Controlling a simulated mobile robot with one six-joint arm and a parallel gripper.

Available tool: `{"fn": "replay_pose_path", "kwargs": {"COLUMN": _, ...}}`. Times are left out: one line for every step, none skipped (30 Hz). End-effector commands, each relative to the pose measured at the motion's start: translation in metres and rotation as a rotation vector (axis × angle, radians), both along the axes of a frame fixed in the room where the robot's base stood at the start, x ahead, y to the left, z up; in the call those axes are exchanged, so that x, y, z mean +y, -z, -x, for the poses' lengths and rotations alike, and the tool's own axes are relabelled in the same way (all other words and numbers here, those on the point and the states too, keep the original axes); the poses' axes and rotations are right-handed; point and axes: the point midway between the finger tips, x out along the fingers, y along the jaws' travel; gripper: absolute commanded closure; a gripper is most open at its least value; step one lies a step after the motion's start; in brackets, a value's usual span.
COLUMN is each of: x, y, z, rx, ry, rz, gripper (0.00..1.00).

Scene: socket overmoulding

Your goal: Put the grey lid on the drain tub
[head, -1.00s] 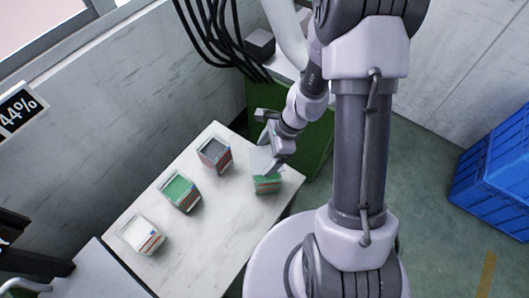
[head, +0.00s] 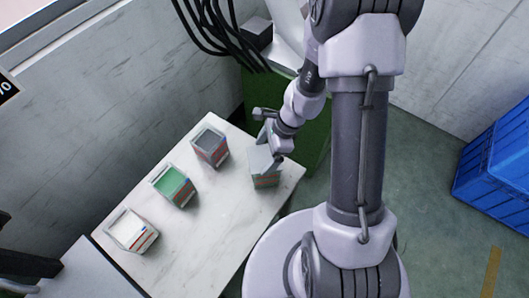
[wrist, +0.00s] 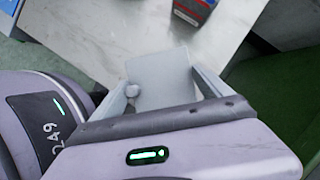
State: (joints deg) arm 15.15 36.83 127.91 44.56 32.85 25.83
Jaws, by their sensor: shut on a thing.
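My gripper (head: 274,150) is shut on the flat grey lid (head: 261,159) at the right end of the white table. In the wrist view the lid (wrist: 162,78) is a pale grey plate between the two fingers. In the head view the lid covers the top of a small tub (head: 266,181) with a coloured label, which I take as the drain tub. I cannot tell whether the lid rests on the rim or is just above it. The tub's opening is hidden by the lid.
Three other open tubs stand in a row on the white table (head: 222,228): one with grey contents (head: 211,152), one with green (head: 175,191), one with white (head: 130,236). A green cabinet (head: 310,130) stands behind the table. Blue crates (head: 495,170) are at far right.

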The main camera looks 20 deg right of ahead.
Motion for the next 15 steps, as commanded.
{"fn": "replay_pose_path", "kwargs": {"x": 0.0000, "y": 0.0011, "z": -0.0001, "rx": 0.000, "ry": 0.000, "rz": 0.000, "gripper": 0.51}}
{"fn": "replay_pose_path", "kwargs": {"x": 0.0000, "y": 0.0009, "z": -0.0001, "rx": 0.000, "ry": 0.000, "rz": 0.000, "gripper": 0.51}}
{"fn": "replay_pose_path", "kwargs": {"x": 0.0000, "y": 0.0004, "z": -0.0001, "rx": 0.000, "ry": 0.000, "rz": 0.000, "gripper": 0.51}}
{"fn": "replay_pose_path", "kwargs": {"x": 0.0000, "y": 0.0002, "z": -0.0001, "rx": 0.000, "ry": 0.000, "rz": 0.000, "gripper": 0.51}}
{"fn": "replay_pose_path", "kwargs": {"x": 0.0000, "y": 0.0000, "z": -0.0001, "rx": 0.000, "ry": 0.000, "rz": 0.000, "gripper": 0.51}}
{"fn": "replay_pose_path", "kwargs": {"x": 0.0000, "y": 0.0000, "z": -0.0001, "rx": 0.000, "ry": 0.000, "rz": 0.000, "gripper": 0.51}}
{"fn": "replay_pose_path", "kwargs": {"x": -0.0001, "y": -0.0001, "z": -0.0001, "rx": 0.000, "ry": 0.000, "rz": 0.000, "gripper": 0.51}}
{"fn": "replay_pose_path", "kwargs": {"x": -0.0001, "y": -0.0001, "z": -0.0001, "rx": 0.000, "ry": 0.000, "rz": 0.000, "gripper": 0.06}}
{"fn": "replay_pose_path", "kwargs": {"x": -0.0001, "y": -0.0001, "z": -0.0001, "rx": 0.000, "ry": 0.000, "rz": 0.000, "gripper": 0.00}}
{"fn": "replay_pose_path", "kwargs": {"x": -0.0001, "y": -0.0001, "z": -0.0001, "rx": 0.000, "ry": 0.000, "rz": 0.000, "gripper": 0.00}}
{"fn": "replay_pose_path", "kwargs": {"x": -0.0001, "y": -0.0001, "z": -0.0001, "rx": 0.000, "ry": 0.000, "rz": 0.000, "gripper": 0.00}}
{"fn": "replay_pose_path", "kwargs": {"x": 0.0000, "y": 0.0000, "z": -0.0001, "rx": 0.000, "ry": 0.000, "rz": 0.000, "gripper": 0.00}}
{"fn": "replay_pose_path", "kwargs": {"x": 0.0000, "y": 0.0000, "z": -0.0001, "rx": 0.000, "ry": 0.000, "rz": 0.000, "gripper": 0.00}}
{"fn": "replay_pose_path", "kwargs": {"x": 0.0000, "y": 0.0000, "z": -0.0001, "rx": 0.000, "ry": 0.000, "rz": 0.000, "gripper": 0.00}}
{"fn": "replay_pose_path", "kwargs": {"x": -0.0001, "y": -0.0001, "z": -0.0001, "rx": 0.000, "ry": 0.000, "rz": 0.000, "gripper": 0.00}}
